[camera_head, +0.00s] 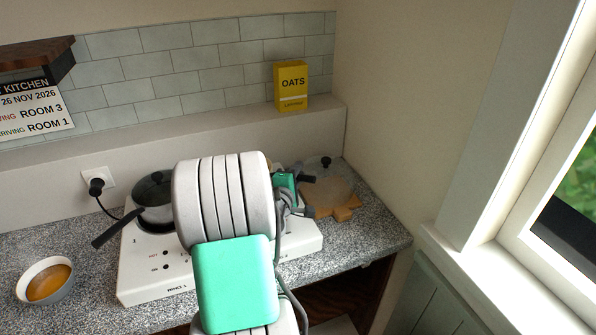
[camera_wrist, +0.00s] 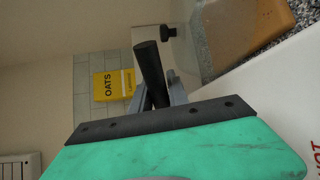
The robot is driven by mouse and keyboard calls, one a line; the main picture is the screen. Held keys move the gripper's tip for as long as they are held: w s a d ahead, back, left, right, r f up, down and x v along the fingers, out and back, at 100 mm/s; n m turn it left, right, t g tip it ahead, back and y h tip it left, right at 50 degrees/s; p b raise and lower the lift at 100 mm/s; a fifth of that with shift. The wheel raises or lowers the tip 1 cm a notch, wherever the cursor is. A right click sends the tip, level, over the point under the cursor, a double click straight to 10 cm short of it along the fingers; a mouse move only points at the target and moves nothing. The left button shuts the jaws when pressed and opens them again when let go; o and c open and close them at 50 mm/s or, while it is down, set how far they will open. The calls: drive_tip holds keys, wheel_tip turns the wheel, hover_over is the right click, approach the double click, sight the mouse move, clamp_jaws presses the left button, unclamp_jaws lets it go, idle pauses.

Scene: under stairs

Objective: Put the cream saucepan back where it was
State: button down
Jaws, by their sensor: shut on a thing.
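The cream saucepan (camera_head: 327,193) has a clear lid with a black knob and is at the right end of the counter, over a wooden board (camera_head: 347,213). I cannot tell whether it rests on the board or is held just above it. My gripper (camera_head: 303,180) is shut on its black handle, left of the pan; my arm hides part of this.
A white two-ring hob (camera_head: 150,280) stands under my arm, with a dark lidded pan (camera_head: 155,192) on its left ring. A bowl of orange soup (camera_head: 46,281) is at the far left. A yellow oats box (camera_head: 291,86) stands on the ledge. The wall and window are close on the right.

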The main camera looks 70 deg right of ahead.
drive_tip(key=shift+r, duration=0.15)
drive_tip(key=c, duration=1.7)
unclamp_jaws()
drive_tip(key=shift+f, duration=0.3)
drive_tip(key=shift+c, duration=0.2)
drive_tip(key=o, duration=0.5)
drive_tip(key=shift+a, duration=0.1)
drive_tip(key=shift+c, duration=0.2)
drive_tip(key=shift+r, duration=0.1)
drive_tip(key=shift+a+r, duration=0.1)
drive_tip(key=a+b, duration=0.1)
drive_tip(key=a, duration=0.2)
drive_tip(key=a+b, duration=0.1)
drive_tip(key=a, duration=0.3)
drive_tip(key=s+a+r, duration=0.1)
drive_tip(key=a, duration=0.2)
drive_tip(key=shift+a+b, duration=0.4)
drive_tip(key=shift+s+a+r, duration=0.15)
drive_tip(key=shift+s+a, duration=0.05)
drive_tip(key=shift+a, duration=0.25)
